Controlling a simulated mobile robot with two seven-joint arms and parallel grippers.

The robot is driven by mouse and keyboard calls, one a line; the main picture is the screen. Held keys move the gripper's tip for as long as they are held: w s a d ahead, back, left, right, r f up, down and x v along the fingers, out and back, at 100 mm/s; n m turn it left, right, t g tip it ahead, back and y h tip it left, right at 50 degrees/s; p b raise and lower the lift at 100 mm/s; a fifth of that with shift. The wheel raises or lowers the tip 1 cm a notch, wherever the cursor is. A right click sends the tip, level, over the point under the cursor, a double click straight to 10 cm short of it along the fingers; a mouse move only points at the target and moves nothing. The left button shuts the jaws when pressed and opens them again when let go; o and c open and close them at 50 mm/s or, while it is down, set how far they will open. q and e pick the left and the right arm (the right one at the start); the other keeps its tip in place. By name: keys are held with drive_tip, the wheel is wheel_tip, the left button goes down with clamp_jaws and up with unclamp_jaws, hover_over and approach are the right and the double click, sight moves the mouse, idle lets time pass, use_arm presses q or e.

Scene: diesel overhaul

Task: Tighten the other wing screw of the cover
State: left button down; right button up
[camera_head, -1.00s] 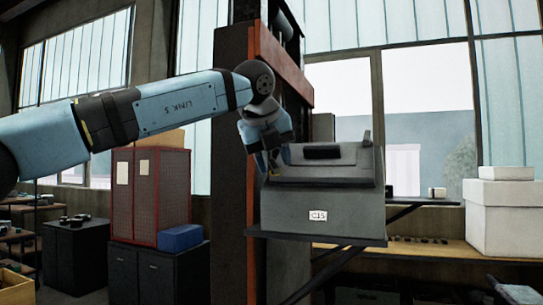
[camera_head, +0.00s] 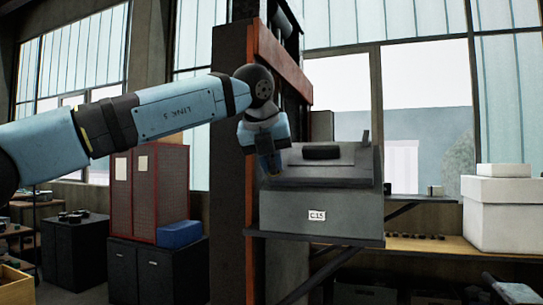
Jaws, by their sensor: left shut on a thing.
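The grey box with its cover (camera_head: 335,172) stands on a bracket shelf against the column. A label is on its front and a dark block sits on top of the cover. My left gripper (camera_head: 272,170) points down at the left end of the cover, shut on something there. What it holds is too small and too covered by the fingers to make out; a wing screw is not clearly visible. A small dark upright piece (camera_head: 366,138) stands at the cover's right end. My right gripper is not in view.
The dark column with its orange-red edge (camera_head: 250,180) stands close behind and left of my left gripper. White boxes (camera_head: 497,210) stand on the bench at right. A red cabinet (camera_head: 148,195) and a blue box (camera_head: 180,234) are at left.

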use_arm(q)
drive_tip(key=shift+m, duration=0.5)
drive_tip(key=shift+r, duration=0.1)
drive_tip(key=shift+m+p, duration=0.5)
drive_tip(key=shift+m, duration=0.2)
drive_tip(key=c, duration=1.5)
unclamp_jaws()
drive_tip(key=shift+m, duration=0.4)
drive_tip(key=o, duration=0.6)
drive_tip(key=shift+c, duration=0.2)
drive_tip(key=shift+v, duration=2.25)
